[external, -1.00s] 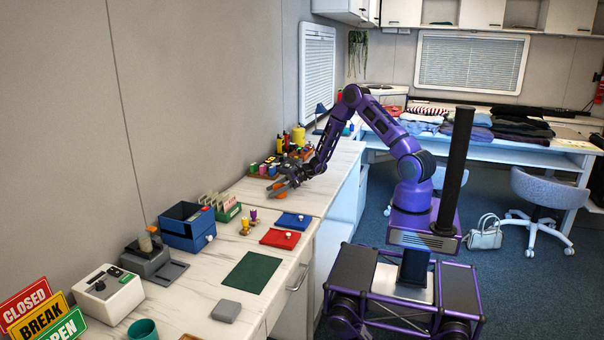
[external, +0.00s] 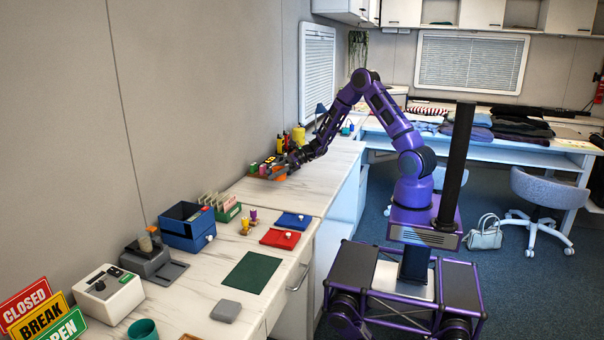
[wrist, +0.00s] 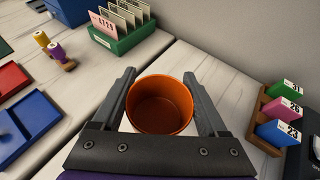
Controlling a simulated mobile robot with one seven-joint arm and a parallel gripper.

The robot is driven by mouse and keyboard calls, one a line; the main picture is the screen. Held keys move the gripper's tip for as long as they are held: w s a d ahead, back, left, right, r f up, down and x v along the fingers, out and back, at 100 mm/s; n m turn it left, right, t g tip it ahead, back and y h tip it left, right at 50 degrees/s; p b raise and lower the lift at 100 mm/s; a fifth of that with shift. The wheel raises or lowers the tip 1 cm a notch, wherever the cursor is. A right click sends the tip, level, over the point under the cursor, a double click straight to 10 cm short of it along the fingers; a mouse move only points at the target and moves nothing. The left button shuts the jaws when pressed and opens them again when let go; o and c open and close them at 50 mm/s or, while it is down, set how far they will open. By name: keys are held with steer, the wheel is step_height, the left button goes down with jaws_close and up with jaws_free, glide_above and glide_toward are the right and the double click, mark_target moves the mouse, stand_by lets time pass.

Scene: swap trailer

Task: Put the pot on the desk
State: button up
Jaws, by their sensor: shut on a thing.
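An orange round pot (wrist: 160,104), open at the top and empty inside, sits between the two dark fingers of my gripper (wrist: 163,98) in the wrist view. The gripper is shut on it. In the external view my gripper (external: 279,172) holds the orange pot (external: 279,177) low over the far part of the white marbled worktop (external: 224,308), near the wall. The gap beneath the pot is hard to judge. A long blue-white desk (external: 480,140) with folded clothes on it stands along the back wall.
In the wrist view a wooden rack of numbered coloured tags (wrist: 280,122) is close on the right. A green card box (wrist: 122,36) is ahead on the left. Red (external: 280,238) and blue (external: 293,221) trays lie on the worktop. A chair (external: 545,190) stands before the back desk.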

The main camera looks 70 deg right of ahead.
steer(key=shift+r, duration=1.05)
step_height(320, 180, up, 5)
steer(key=w+a, duration=0.2)
steer(key=a, duration=0.4)
steer(key=w+a+f+n+g+y, duration=0.1)
steer(key=w+a, duration=0.2)
steer(key=a, duration=0.3)
steer(key=w+a+n+p, duration=0.1)
steer(key=w+a, duration=0.2)
steer(key=a, duration=0.2)
steer(key=shift+w+a+f+g+y, duration=0.15)
steer(key=shift+w+a+g+y, duration=0.15)
steer(key=shift+a+y, duration=0.1)
steer(key=w+a+n+g+y, duration=0.1)
steer(key=w+a, duration=0.1)
steer(key=a, duration=1.6)
steer(key=n+g+y+b, duration=0.1)
steer(key=n+g+b, duration=0.1)
glide_above(170, 312)
step_height(170, 312, down, 10)
steer(key=shift+r, duration=0.25)
steer(key=shift+f+b, duration=0.5)
steer(key=shift+f, duration=1.7)
